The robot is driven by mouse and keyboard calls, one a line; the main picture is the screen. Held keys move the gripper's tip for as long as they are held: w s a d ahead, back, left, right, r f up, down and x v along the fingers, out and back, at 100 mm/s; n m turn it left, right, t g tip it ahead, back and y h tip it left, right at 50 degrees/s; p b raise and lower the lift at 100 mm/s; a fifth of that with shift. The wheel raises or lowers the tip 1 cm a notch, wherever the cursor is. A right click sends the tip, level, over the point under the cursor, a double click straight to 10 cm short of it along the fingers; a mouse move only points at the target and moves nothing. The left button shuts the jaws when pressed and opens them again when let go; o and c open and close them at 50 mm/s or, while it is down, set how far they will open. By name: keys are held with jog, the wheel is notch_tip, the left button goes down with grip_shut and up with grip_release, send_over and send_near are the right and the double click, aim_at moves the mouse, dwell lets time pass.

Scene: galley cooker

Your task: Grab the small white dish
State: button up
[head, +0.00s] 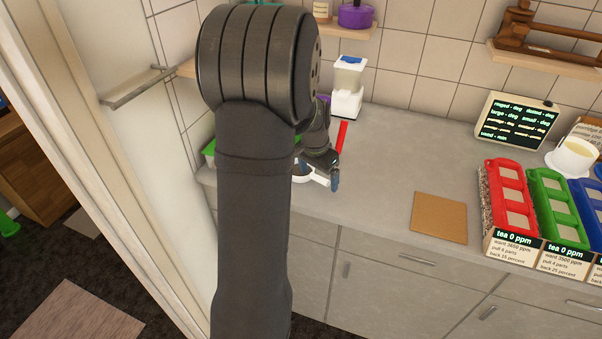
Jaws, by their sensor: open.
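A small white dish (319,179) sits on the grey counter, just right of my arm. Only part of its rim shows; my arm and gripper hide the rest. My gripper (322,172) is open and over or at the dish, with a blue-tipped finger by its right side. I cannot tell whether the fingers touch it. A larger white cup or bowl (573,160) with pale contents stands at the far right.
A red strip (342,136) and a white dispenser (347,92) are behind the gripper. A brown board (439,218) lies right of it. Red (507,194) and green (554,203) bins and a dark display (515,122) stand further right. The counter middle is clear.

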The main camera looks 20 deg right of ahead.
jog(key=shift+c, duration=0.4)
jog(key=c, duration=1.1)
jog(key=shift+c, duration=0.2)
jog(key=shift+r, duration=0.2)
